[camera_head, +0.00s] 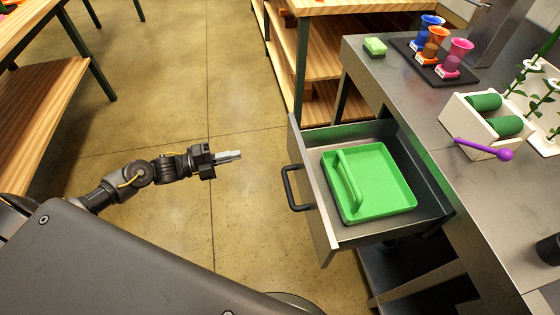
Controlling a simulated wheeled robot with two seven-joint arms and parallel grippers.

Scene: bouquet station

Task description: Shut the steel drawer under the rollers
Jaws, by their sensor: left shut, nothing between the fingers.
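The steel drawer (313,208) is pulled out from under the steel counter, on the right of the head view. It has a black bar handle (289,188) on its left-facing front. A green tray (385,205) with a raised handle lies inside it. The green rollers (484,102) sit in a white holder on the counter above. My left gripper (238,155) is shut and empty, left of the drawer front and apart from the handle. My right gripper does not show.
The steel counter (400,85) holds a dark mat (452,76) with several coloured cups, a green sponge (375,46) and a purple tool (485,148). Wooden shelves (320,45) stand behind the drawer. The floor (165,110) around my left gripper is clear.

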